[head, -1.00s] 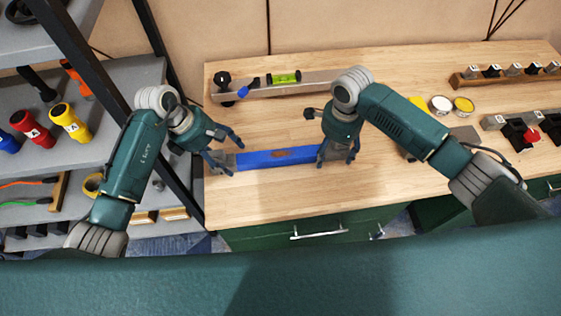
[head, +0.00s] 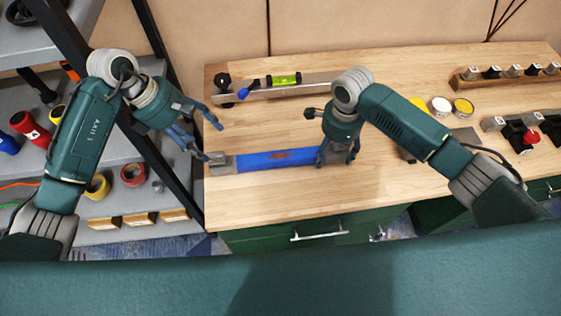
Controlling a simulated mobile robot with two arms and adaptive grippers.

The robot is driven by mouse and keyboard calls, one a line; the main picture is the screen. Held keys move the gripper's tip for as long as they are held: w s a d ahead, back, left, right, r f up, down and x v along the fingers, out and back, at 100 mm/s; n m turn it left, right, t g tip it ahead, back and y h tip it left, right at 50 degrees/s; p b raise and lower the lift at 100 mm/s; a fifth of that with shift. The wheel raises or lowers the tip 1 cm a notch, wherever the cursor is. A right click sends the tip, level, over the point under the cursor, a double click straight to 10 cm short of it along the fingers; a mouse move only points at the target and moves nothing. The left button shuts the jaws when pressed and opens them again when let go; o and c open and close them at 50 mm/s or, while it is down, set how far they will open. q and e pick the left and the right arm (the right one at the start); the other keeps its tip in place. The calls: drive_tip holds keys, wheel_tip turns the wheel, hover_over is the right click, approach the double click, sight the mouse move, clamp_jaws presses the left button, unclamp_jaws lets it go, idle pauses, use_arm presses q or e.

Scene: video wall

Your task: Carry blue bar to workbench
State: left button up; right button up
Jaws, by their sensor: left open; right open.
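The blue bar (head: 275,159) lies flat on the wooden workbench (head: 270,200), near its front left part. It has grey ends and a brownish mark in the middle. My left gripper (head: 213,142) is open, up and left of the bar's left end, apart from it, over the bench's left edge. My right gripper (head: 337,160) is open at the bar's right end, with its fingers down around or beside it; I cannot tell whether they touch. The gripper partly hides that end.
A spirit level (head: 284,79) lies on a long grey beam behind the bar. Tins (head: 440,104), a block rack (head: 505,75) and a red-button device (head: 531,137) stand to the right. A shelf with torches and tape rolls (head: 133,174) and a dark post stand left. The bench front is clear.

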use_arm(q)
drive_tip(key=shift+a+r, duration=0.1)
drive_tip(key=shift+r, duration=0.1)
use_arm(e)
drive_tip(key=shift+r, duration=0.25)
wheel_tip(320, 180, up, 12)
drive_tip(key=shift+f, duration=0.25)
